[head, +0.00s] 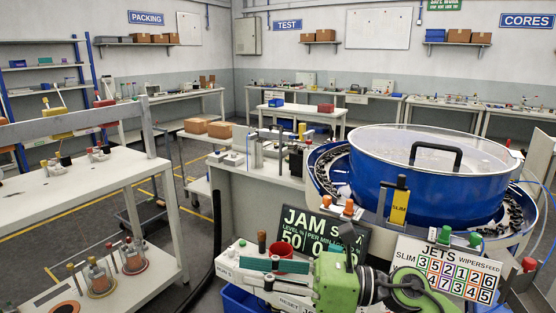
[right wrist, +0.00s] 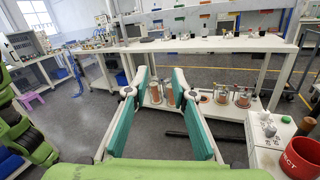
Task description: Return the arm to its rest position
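My right arm (head: 345,280) is green and comes in at the bottom of the head view, reaching left in front of the bowl feeder station. My right gripper (head: 262,258) has teal pads on pale fingers and is above the station's front panel. In the right wrist view the gripper (right wrist: 160,82) has its two fingers spread apart, with an empty gap between them. Through the gap I see the bench and its copper-coloured fixtures farther off, not held. My left gripper is not in view.
A blue bowl feeder (head: 430,180) with a clear lid stands at the right. The JAM sign (head: 322,232) and the JETS board (head: 446,268) stand close to my arm. A red cup (head: 262,242) is near the gripper. A white bench (head: 80,190) is at the left, with open floor between.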

